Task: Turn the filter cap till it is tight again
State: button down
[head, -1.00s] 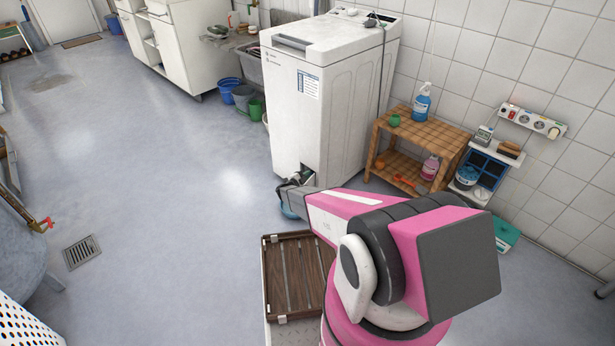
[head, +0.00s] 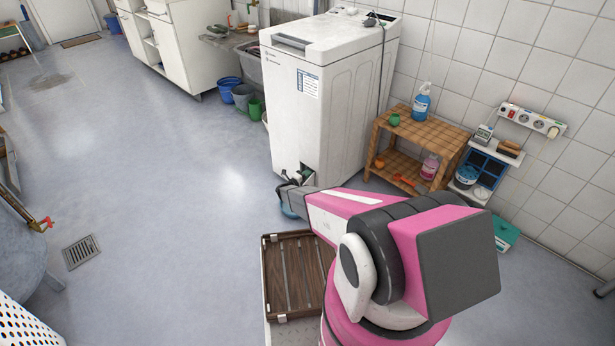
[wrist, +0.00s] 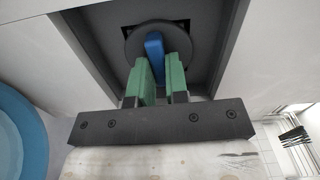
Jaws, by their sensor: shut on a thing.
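The filter cap (wrist: 135,44) is a dark grey disc with a blue grip bar (wrist: 154,49), set in a dark recess in the wrist view. My gripper (wrist: 165,70) has green fingers that are shut on the blue bar, one on each side. The bar stands close to upright in the picture. In the head view, the white washing machine (head: 315,110) has this opening (head: 307,172) low on its front. My gripper reaches it there, and the cap itself is mostly hidden. I cannot tell how tight the cap is.
A blue basin (wrist: 22,130) lies below the opening, left in the wrist view. A wooden slatted crate (head: 298,272) stands near my arm. A wooden shelf (head: 437,132) with bottles is right of the machine. The floor to the left is mostly clear.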

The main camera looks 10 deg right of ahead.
dwell(0.3)
jog(key=c, duration=1.1)
grip_release()
jog(key=v, duration=1.1)
jog(key=shift+d, duration=0.1)
jog(key=shift+r, duration=0.1)
jog(key=w+a+r+n+t+y, duration=0.1)
jog(key=w+r+n+t+y, duration=0.1)
jog(key=r+n+y, duration=0.35)
jog(key=w+a+r+n+t+y, duration=0.1)
jog(key=w+r+n+t+y, duration=0.15)
jog(key=r, duration=0.55)
jog(key=s+a+r+n+g+y, duration=0.1)
jog(key=s+r+n+g+y, duration=0.3)
jog(key=r+n+y, duration=0.45)
jog(key=s+d+r+n+g, duration=0.3)
jog(key=s+r, duration=0.1)
jog(key=s, duration=0.6)
jog(key=s+d+r+n+g+h, duration=0.1)
jog(key=s+d+r+n+g, duration=0.3)
jog(key=s, duration=0.6)
jog(key=s+d+r+n+g+h, duration=0.1)
jog(key=s+d+r+n+g, duration=0.3)
jog(key=s, duration=0.7)
jog(key=shift+d+r+n, duration=0.15)
jog(key=shift+r, duration=0.5)
jog(key=shift+d+r+n, duration=0.1)
jog(key=shift+r, duration=0.5)
